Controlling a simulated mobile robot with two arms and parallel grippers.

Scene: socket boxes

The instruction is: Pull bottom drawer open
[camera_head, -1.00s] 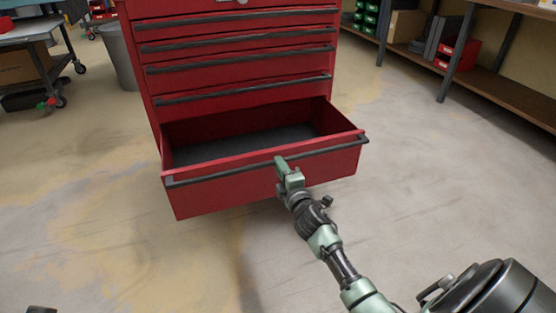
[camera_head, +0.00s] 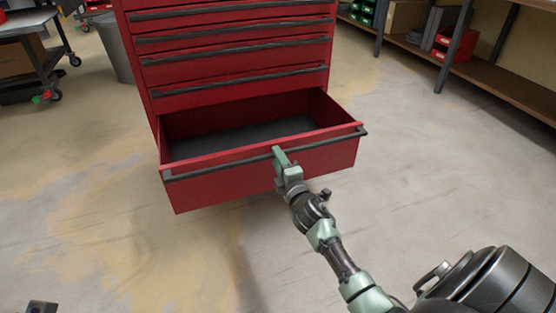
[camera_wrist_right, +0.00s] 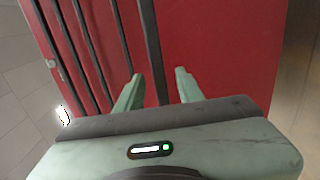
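The bottom drawer (camera_head: 262,176) of the red tool cabinet is pulled well out, and its dark inner floor shows empty in the head view. A dark bar handle (camera_head: 220,160) runs along the top of its front. My right gripper (camera_head: 279,156) is at this handle, a little right of its middle. In the right wrist view the two pale green fingers (camera_wrist_right: 159,88) stand apart on either side of the dark handle bar (camera_wrist_right: 150,45), with gaps beside it.
The upper drawers (camera_head: 235,50) of the cabinet are shut. A grey bin (camera_head: 114,48) and a wheeled cart (camera_head: 38,60) stand at the back left. A wooden shelf (camera_head: 500,82) with boxes is at the right. The floor in front of the drawer is clear.

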